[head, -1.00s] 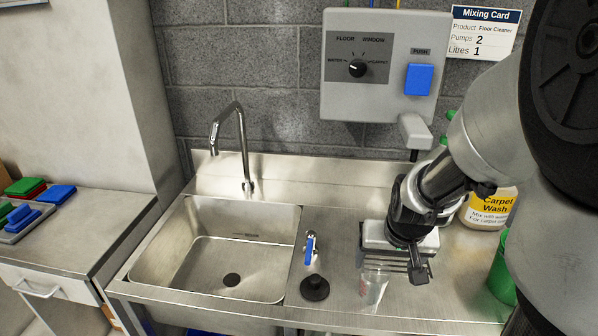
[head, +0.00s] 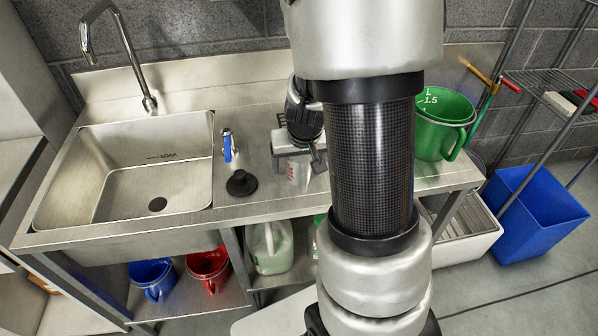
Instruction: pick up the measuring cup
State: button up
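A clear measuring cup (head: 297,174) with red markings stands upright on the steel counter (head: 262,196), right of the black plug. My gripper (head: 302,156) is right at the cup, over its upper part, with one dark finger showing at the cup's right side. The other finger is hard to make out against the cup. Whether the fingers touch the cup or have closed on it does not show. My arm hides the counter to the right of the gripper.
The steel sink (head: 145,175) lies left, with a tall tap (head: 122,55). A blue-handled tap (head: 227,145) and black plug (head: 241,184) are beside the cup. A green jug (head: 441,122) stands right. A blue bin (head: 540,215) is on the floor.

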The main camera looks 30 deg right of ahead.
jog(key=shift+f, duration=0.15)
jog(key=c, duration=1.3)
jog(key=shift+o, duration=0.2)
notch_tip(320, 180, up, 11)
jog(key=p, duration=0.7)
notch_tip(320, 180, down, 11)
jog(key=shift+r+b, duration=0.15)
jog(key=shift+b, duration=0.95)
